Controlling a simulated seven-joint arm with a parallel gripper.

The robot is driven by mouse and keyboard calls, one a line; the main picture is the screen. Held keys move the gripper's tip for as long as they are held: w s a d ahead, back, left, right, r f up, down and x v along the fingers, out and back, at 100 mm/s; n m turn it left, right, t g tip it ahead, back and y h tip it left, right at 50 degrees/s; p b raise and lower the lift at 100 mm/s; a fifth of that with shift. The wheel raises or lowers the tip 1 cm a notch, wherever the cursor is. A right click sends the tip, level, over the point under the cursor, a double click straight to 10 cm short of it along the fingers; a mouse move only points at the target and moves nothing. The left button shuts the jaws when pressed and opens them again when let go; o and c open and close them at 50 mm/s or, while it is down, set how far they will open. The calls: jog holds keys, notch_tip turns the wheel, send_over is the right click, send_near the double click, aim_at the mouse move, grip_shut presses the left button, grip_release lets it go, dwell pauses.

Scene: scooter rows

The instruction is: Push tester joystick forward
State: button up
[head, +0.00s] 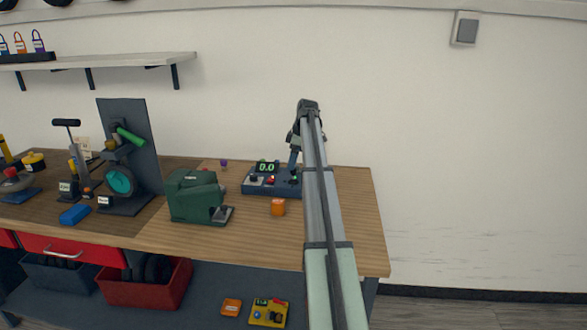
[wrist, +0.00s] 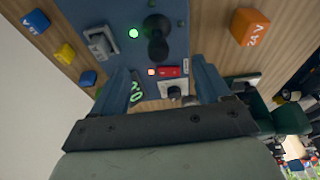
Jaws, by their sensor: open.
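The tester (head: 259,188) is a dark blue box on the wooden bench, with a green-lit display reading 0.0 (head: 267,167). In the wrist view its blue panel (wrist: 178,12) shows a black joystick (wrist: 157,40), seen nearly from above, with a green light beside it. The joystick's tilt is hard to tell. My gripper (head: 294,166) is over the right part of the tester and partly hides it. In the wrist view my gripper (wrist: 165,78) is open, its two blue fingers apart and empty. The joystick shows beyond the fingertips; I cannot tell any contact.
An orange 24 V block (wrist: 249,27) lies beside the tester; it also shows in the head view (head: 278,208). A green machine (head: 190,196) stands left of the tester. Small yellow (wrist: 64,53) and blue (wrist: 88,78) blocks lie on the other side. The bench's right end is clear.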

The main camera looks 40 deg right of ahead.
jog(key=shift+r, duration=2.15)
jog(key=shift+d, duration=0.1)
